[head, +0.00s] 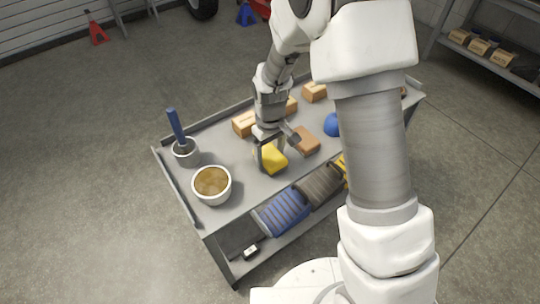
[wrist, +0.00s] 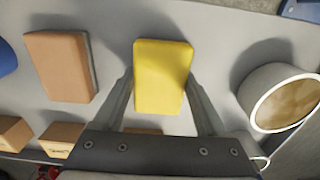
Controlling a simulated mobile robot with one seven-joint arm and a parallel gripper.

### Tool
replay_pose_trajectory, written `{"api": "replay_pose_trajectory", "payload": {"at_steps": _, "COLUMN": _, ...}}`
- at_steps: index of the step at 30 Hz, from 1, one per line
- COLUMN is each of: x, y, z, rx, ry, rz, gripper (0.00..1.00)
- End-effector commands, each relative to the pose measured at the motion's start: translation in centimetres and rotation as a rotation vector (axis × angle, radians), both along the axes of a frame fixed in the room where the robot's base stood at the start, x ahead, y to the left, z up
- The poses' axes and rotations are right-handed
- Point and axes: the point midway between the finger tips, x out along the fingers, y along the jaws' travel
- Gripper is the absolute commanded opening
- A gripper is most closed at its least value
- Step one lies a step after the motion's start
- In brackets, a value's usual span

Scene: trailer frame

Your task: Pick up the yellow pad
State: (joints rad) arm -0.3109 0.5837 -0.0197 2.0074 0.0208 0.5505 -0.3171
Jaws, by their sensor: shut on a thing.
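The yellow pad (head: 273,159) is on the grey cart top, near its front edge. In the wrist view the yellow pad (wrist: 162,75) sits between my two fingers, one along each long side. My gripper (head: 272,148) reaches down over the pad from above and is shut on it. It also shows in the wrist view (wrist: 161,95). Whether the pad is touching the cart top or slightly raised, I cannot tell.
A brown block (head: 306,141) lies right of the pad, close to my gripper. Small cardboard boxes (head: 244,123) stand behind. A white bowl (head: 212,184) with brown contents and a cup (head: 187,153) with a blue-handled tool stand left. A blue round object (head: 332,124) is farther right.

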Motion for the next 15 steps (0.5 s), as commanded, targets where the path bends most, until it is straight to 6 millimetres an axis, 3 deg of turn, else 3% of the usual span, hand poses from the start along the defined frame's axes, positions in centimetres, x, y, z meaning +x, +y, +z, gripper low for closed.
{"api": "replay_pose_trajectory", "payload": {"at_steps": 7, "x": 0.3, "y": -0.2, "z": 4.1, "rx": 0.001, "ry": -0.003, "rz": -0.002, "gripper": 0.20}}
{"api": "replay_pose_trajectory", "payload": {"at_steps": 15, "x": 4.1, "y": -4.4, "z": 7.1, "rx": 0.000, "ry": -0.001, "rz": -0.005, "gripper": 0.20}}
